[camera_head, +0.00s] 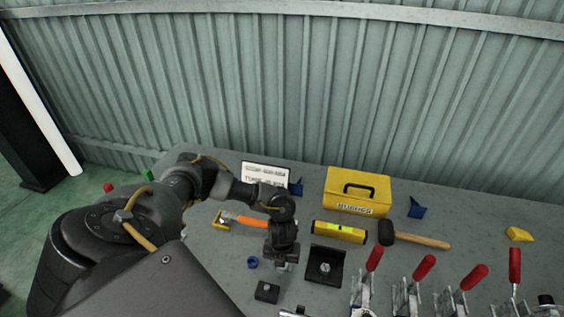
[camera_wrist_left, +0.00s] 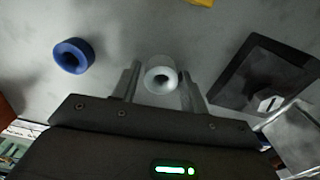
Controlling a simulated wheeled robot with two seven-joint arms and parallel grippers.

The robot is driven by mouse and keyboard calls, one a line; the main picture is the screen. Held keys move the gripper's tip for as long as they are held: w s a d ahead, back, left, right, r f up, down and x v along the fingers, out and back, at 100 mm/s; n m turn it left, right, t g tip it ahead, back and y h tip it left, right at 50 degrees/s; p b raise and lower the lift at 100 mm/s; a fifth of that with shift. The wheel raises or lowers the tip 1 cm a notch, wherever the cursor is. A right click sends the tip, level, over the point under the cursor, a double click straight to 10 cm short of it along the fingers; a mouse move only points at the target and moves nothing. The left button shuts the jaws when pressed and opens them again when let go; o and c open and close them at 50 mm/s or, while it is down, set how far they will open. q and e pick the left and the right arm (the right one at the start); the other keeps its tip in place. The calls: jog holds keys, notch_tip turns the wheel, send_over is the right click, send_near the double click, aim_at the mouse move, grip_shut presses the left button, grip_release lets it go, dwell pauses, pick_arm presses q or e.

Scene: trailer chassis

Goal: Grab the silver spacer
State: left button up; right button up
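The silver spacer (camera_wrist_left: 161,74), a short pale ring with a dark hole, stands on the grey table in the left wrist view. My left gripper (camera_wrist_left: 161,88) is open, with one finger on each side of the spacer. Narrow gaps seem to show between fingers and spacer; contact cannot be told. In the head view my left gripper (camera_head: 284,264) points down at the table and the spacer cannot be made out there. My right gripper is not in view.
A blue ring (camera_head: 252,262) lies left of the gripper. A black bracket (camera_head: 325,265) stands close on its right, and a small black block (camera_head: 267,291) is in front. Red-handled clamps (camera_head: 424,267) line the front right. A yellow toolbox (camera_head: 357,191) and hammer (camera_head: 420,240) lie behind.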

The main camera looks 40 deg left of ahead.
pick_arm(q)
grip_shut()
jog(key=shift+w, duration=0.1)
jog(key=shift+r+b, duration=0.4)
jog(key=shift+r, duration=0.15)
jog(key=s+d+r, duration=0.2)
jog(key=d+r, duration=0.4)
jog(key=s+d+r, duration=0.2)
jog(key=d+r, duration=0.4)
jog(key=d, duration=0.1)
jog(key=shift+s, duration=0.35)
